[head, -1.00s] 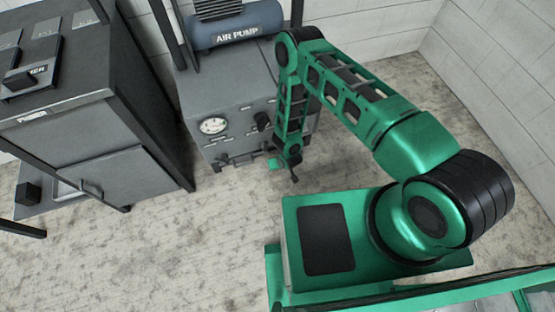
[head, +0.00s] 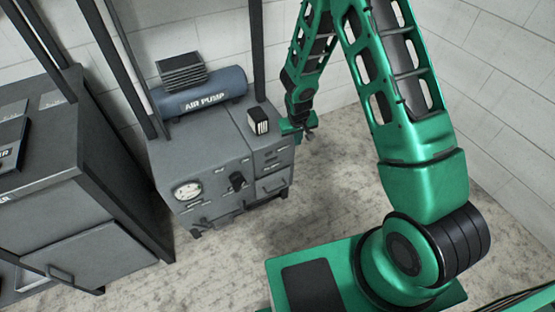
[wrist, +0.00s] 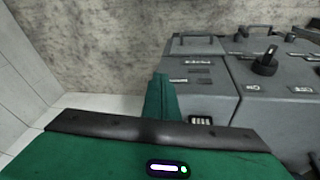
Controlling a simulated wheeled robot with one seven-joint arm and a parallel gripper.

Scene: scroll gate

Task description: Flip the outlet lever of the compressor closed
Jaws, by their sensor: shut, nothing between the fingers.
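The compressor is a grey cabinet (head: 215,165) with a blue tank marked AIR PUMP (head: 205,98) on top. Its front carries a round white gauge (head: 187,190) and a black knob or lever (head: 237,181), which also shows upper right in the wrist view (wrist: 265,62). The labels are too small to read, so I cannot tell which part is the outlet lever. My gripper (head: 309,132) is at the cabinet's upper right side, apart from the knob. In the wrist view, my gripper (wrist: 160,85) looks shut and empty, beside the cabinet's edge.
A small black box with a white striped face (head: 258,121) sits on the cabinet top close to my gripper. Dark upright posts (head: 112,65) stand at the left. Another grey cabinet (head: 70,190) is further left. Bare floor (head: 325,190) lies right of the compressor.

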